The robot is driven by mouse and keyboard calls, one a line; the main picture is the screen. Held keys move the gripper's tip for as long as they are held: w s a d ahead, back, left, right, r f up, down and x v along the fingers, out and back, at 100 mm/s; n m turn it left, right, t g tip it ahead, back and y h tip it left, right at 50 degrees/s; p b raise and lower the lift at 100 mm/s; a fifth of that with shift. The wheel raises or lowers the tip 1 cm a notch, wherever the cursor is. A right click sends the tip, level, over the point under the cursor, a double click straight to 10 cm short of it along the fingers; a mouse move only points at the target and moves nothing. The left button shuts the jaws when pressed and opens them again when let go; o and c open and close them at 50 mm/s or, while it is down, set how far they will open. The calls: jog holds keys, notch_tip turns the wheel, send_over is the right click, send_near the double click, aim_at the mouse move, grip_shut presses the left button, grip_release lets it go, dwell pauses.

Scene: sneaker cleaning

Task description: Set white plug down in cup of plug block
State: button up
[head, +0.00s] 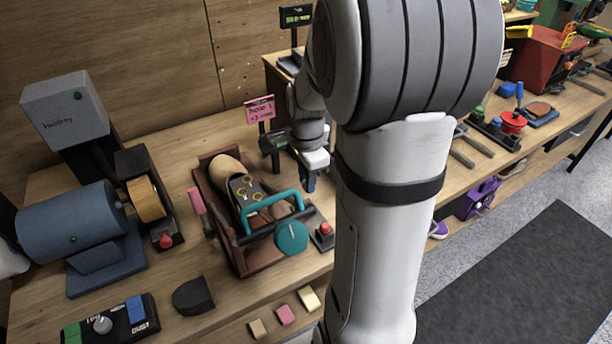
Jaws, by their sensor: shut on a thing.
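My gripper (308,182) hangs pointing down just right of the brown shoe stand, past the teal bar and above the wooden bench. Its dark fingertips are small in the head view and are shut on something. I take this to be the white plug, but I cannot make out its outline apart from the pale gripper body. I cannot pick out the plug block or its cup. My own large arm covers the middle of the view and may hide them.
A tan shoe (226,172) sits in the brown stand (262,262) under a teal bar (270,202). A block with a red knob (324,229) stands close below my gripper. A pink sign (260,108) rises behind. A blue grinder (75,225) is at left.

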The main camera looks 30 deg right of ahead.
jog(key=shift+f+b, duration=1.35)
jog(key=shift+f, duration=0.8)
jog(key=shift+f+b, duration=0.95)
jog(key=shift+f, duration=0.45)
jog(key=o, duration=1)
jog(key=shift+r, duration=0.15)
notch_tip(320, 180, up, 8)
jog(key=shift+f+p, duration=0.15)
jog(key=shift+p, duration=0.2)
